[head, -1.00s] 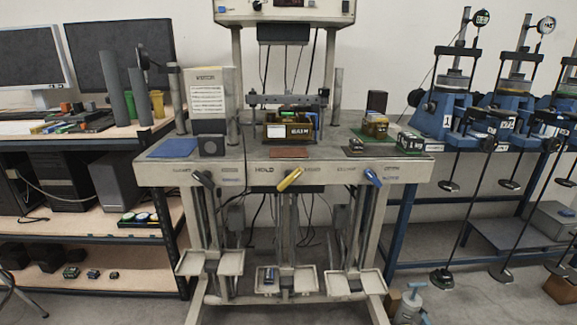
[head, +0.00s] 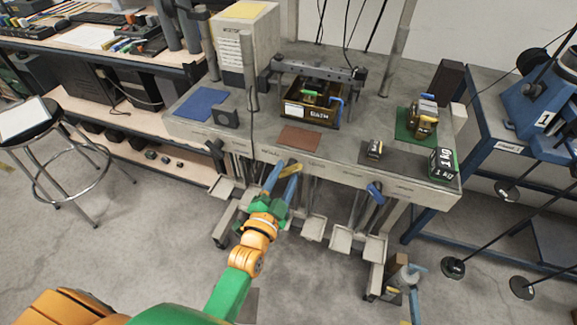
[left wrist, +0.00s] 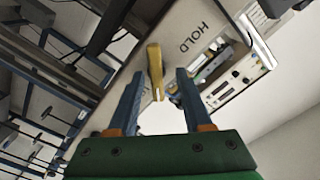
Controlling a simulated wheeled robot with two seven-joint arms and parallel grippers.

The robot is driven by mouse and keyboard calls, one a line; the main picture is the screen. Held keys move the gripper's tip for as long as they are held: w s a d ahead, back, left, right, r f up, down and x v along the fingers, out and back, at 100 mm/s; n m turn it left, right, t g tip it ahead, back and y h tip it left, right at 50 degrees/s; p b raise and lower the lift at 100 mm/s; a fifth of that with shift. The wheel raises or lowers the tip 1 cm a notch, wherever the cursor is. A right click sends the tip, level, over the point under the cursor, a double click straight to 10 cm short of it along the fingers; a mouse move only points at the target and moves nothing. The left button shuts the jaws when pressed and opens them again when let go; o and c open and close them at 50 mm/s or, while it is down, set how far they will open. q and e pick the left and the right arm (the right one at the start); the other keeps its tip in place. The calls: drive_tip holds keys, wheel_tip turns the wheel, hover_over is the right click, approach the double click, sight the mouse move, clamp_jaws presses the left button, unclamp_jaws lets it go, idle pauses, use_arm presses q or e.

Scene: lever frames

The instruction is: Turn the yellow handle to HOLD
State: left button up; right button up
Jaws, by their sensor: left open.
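The yellow handle (left wrist: 155,68) is on the front panel of the grey bench (head: 345,170). In the left wrist view it shows between the two blue fingers of my left gripper (left wrist: 160,76), with a gap on both sides. The word HOLD (left wrist: 194,38) is printed on the panel, to the right of the handle in that view. In the head view my left gripper (head: 287,166) reaches the bench's front edge, open, and mostly hides the handle. My right gripper is not in view.
A blue handle (head: 376,192) sits farther right on the same panel. On the bench top are a blue mat (head: 201,104), a brown mat (head: 298,138), a dark bin (head: 310,115) and a 1 kg block (head: 442,164). A stool (head: 60,145) stands at the left.

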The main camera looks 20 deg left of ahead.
use_arm(q)
drive_tip(key=shift+w+d, duration=0.15)
drive_tip(key=shift+w, duration=0.5)
drive_tip(key=shift+w+d+f, duration=0.1)
drive_tip(key=shift+w+d, duration=0.1)
drive_tip(key=shift+w, duration=0.2)
drive_tip(key=shift+s, duration=0.15)
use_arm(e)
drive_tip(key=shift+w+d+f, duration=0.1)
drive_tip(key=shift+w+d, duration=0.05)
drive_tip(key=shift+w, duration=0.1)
use_arm(q)
clamp_jaws()
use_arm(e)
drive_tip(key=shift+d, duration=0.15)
